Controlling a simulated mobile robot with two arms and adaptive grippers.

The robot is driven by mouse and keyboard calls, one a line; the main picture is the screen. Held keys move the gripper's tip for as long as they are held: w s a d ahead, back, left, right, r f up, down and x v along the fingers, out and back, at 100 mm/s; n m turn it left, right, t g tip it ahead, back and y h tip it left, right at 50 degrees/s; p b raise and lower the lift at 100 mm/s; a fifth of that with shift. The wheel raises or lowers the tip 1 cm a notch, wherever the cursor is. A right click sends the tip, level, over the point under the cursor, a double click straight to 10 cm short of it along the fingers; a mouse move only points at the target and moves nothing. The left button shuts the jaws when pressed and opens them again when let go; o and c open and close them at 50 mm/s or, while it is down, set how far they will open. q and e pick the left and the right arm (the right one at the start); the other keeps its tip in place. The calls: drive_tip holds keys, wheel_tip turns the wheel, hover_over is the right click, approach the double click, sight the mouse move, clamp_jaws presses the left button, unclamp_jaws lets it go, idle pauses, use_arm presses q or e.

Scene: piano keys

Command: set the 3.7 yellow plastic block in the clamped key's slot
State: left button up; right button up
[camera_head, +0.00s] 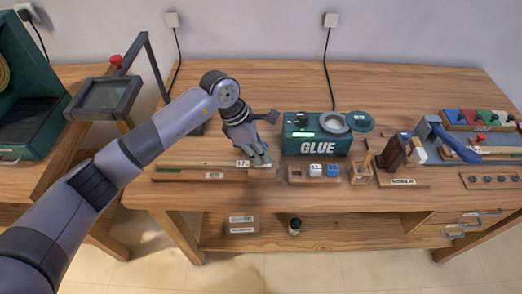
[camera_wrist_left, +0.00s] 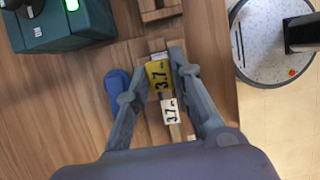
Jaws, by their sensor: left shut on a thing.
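The yellow block (camera_wrist_left: 159,72), marked 3.7, is between the fingertips of my left gripper (camera_wrist_left: 157,66) in the left wrist view. The gripper is shut on it. In the head view my left gripper (camera_head: 260,158) is low over the right end of the long wooden key (camera_head: 190,173). A white tag (camera_wrist_left: 172,111) reading 3.7 is on the key beside the block; it also shows in the head view (camera_head: 242,163). The slot is hidden, and I cannot tell whether the block is in it or above it. My right gripper is out of view.
A green glue machine (camera_head: 318,135) stands behind, right of my gripper. A wooden tray (camera_head: 295,179) with white and blue blocks is in front of it. Further right are a wooden jig (camera_head: 402,182) and a blue-handled tool (camera_head: 455,143). A blue piece (camera_wrist_left: 117,88) is beside my left finger.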

use_arm(q)
drive_tip(key=shift+f+b, duration=0.4)
drive_tip(key=shift+b, duration=0.05)
idle(0.4)
idle(0.3)
drive_tip(key=o, duration=1)
drive_tip(key=shift+c, duration=0.2)
drive_tip(key=shift+o, duration=0.3)
drive_tip(key=o, duration=0.3)
drive_tip(key=shift+o, duration=0.2)
drive_tip(key=shift+r+p, duration=0.95)
drive_tip(key=shift+r, duration=1.2)
drive_tip(key=shift+s+r+p, duration=0.1)
drive_tip(key=shift+r+p, duration=0.4)
drive_tip(key=shift+r, duration=1.1)
